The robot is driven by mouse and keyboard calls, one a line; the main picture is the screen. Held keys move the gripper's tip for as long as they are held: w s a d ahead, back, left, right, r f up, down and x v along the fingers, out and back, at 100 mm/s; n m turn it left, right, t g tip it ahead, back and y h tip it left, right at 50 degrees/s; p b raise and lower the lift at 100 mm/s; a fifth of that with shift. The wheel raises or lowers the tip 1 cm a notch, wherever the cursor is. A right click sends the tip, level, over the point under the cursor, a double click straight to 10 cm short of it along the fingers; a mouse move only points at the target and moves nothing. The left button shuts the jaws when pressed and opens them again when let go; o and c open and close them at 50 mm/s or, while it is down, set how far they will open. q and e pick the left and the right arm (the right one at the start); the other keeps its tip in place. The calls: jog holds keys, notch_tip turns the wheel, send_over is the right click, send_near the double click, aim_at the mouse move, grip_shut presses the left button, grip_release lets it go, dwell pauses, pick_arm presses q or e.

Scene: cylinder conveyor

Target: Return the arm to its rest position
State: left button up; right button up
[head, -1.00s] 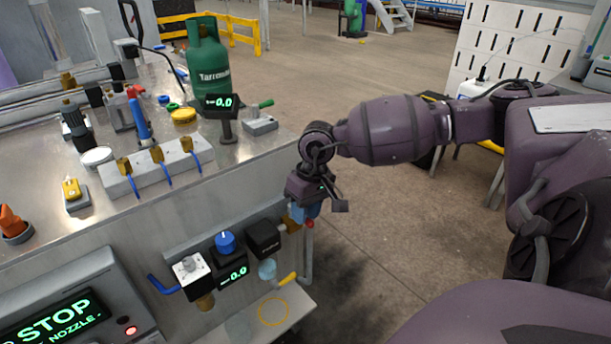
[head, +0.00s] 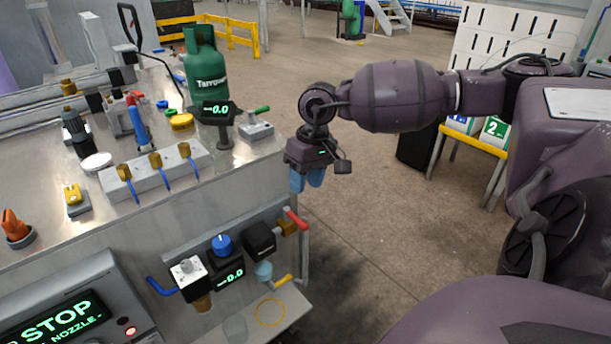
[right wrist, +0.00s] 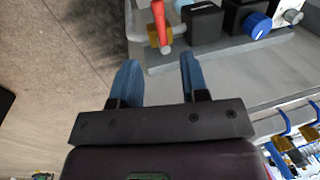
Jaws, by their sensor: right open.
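My right gripper (head: 307,180) points down with its blue fingers apart, beside the right end of the steel bench (head: 240,168). It holds nothing. In the right wrist view the same gripper (right wrist: 156,78) shows two separate blue fingers with an empty gap. A red-handled valve (head: 296,219) on the bench's front pipework sits just below and left of the gripper. The red handle also shows in the right wrist view (right wrist: 160,22), beyond the fingertips and apart from them. My left gripper is not in view.
A green gas cylinder (head: 205,80) stands on the bench behind a small display (head: 217,108). Open concrete floor (head: 400,225) lies right of the bench.

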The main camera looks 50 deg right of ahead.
jog(key=shift+d+r, duration=0.2)
jog(key=shift+r, duration=0.65)
